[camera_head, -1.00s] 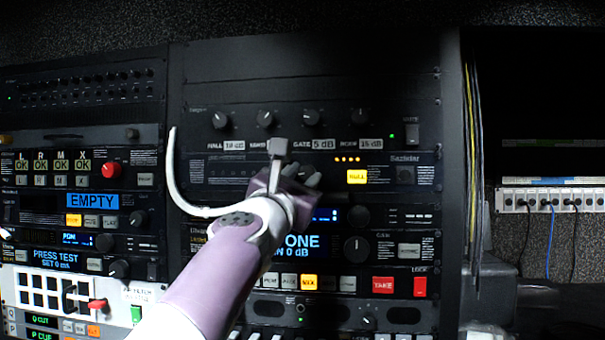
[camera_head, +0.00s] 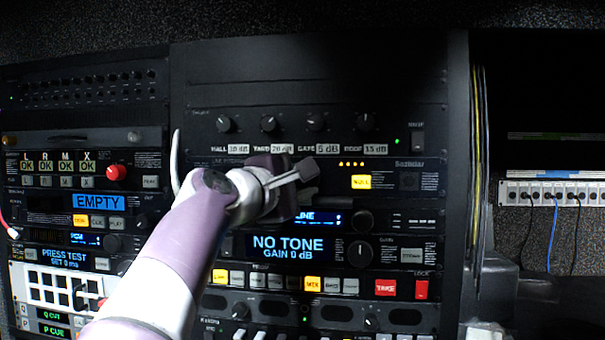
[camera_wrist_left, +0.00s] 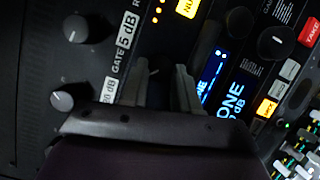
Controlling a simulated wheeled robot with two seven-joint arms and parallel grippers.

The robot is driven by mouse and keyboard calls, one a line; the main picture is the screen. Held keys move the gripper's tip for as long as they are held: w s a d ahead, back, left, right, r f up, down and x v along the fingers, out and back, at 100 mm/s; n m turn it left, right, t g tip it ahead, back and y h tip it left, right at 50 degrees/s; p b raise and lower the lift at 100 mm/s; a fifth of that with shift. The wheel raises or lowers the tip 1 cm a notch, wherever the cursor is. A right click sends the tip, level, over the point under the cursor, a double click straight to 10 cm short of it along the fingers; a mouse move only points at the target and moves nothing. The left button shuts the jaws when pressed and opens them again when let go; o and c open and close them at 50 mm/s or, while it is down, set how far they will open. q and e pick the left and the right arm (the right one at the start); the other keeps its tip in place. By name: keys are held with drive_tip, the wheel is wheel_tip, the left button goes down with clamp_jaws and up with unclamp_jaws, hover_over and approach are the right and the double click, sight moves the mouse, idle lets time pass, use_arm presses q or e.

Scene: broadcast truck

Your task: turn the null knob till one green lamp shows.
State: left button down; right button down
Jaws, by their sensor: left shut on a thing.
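My left gripper (camera_head: 304,172) is in front of the unit with the lit yellow button (camera_head: 361,182). In the left wrist view its two fingers (camera_wrist_left: 168,88) point into the panel with a narrow gap. I see no green lamp in that row. My right gripper is out of view.
Below is a blue NO TONE display (camera_head: 289,246) beside a large knob (camera_head: 360,254). Red TAKE (camera_head: 386,287) and LOCK (camera_head: 421,290) buttons sit lower right.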

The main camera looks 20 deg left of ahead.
use_arm(q)
drive_tip(key=shift+r+m+g+p, duration=0.1)
drive_tip(key=shift+m+g+p, duration=0.8)
drive_tip(key=shift+m, duration=1.1)
drive_tip(key=c, duration=0.8)
unclamp_jaws()
